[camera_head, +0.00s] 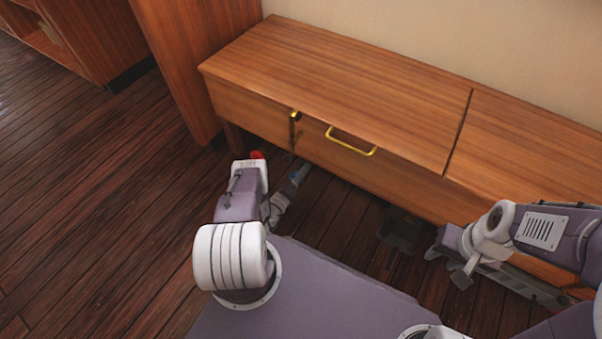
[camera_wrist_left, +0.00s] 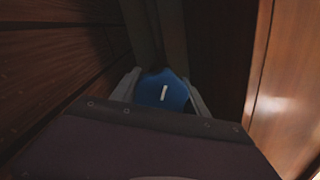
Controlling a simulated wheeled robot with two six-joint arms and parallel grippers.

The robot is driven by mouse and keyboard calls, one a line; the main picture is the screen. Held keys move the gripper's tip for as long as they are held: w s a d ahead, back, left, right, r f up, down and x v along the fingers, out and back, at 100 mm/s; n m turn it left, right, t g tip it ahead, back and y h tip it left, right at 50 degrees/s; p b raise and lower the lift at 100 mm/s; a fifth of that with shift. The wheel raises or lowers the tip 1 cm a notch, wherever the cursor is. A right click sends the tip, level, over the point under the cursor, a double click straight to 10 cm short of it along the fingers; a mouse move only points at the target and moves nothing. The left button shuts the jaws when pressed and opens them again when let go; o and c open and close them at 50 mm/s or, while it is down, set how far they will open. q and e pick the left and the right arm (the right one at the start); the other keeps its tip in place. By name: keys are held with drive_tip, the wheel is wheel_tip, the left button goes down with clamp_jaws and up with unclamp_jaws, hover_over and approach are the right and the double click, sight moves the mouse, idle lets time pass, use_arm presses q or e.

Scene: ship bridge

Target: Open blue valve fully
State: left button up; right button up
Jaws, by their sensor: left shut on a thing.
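The blue valve (camera_wrist_left: 172,95) shows in the left wrist view as a blue knob with a white mark on its face, sitting in the dark space ahead. My left gripper (camera_wrist_left: 160,90) has one finger on each side of the knob and is shut on it. In the head view my left gripper (camera_head: 299,174) reaches low under the front of the cabinet; the blue valve is mostly hidden there. My right gripper (camera_head: 448,263) hangs empty at the right in front of the cabinet, with its fingers apart.
A long wooden cabinet (camera_head: 340,80) with a yellow drawer handle (camera_head: 350,142) stands along the wall, above the left gripper. A small red object (camera_head: 257,155) shows beside my left arm. A dark object (camera_head: 400,230) lies on the floor under the cabinet. The wooden floor at left (camera_head: 80,190) is clear.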

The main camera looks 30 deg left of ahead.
use_arm(q)
drive_tip(key=n, duration=0.6)
drive_tip(key=shift+b, duration=0.4)
drive_tip(key=n, duration=0.5)
drive_tip(key=shift+n+b, duration=0.35)
drive_tip(key=shift+n, duration=0.05)
drive_tip(key=n+b, duration=0.1)
drive_tip(key=n, duration=0.4)
drive_tip(key=shift+r+n, duration=0.1)
drive_tip(key=shift+n, duration=0.2)
drive_tip(key=n, duration=0.5)
drive_tip(key=shift+a+b, duration=0.1)
drive_tip(key=shift+b, duration=0.3)
drive_tip(key=shift+n, duration=0.4)
drive_tip(key=o, duration=1.3)
drive_tip(key=shift+r, duration=0.1)
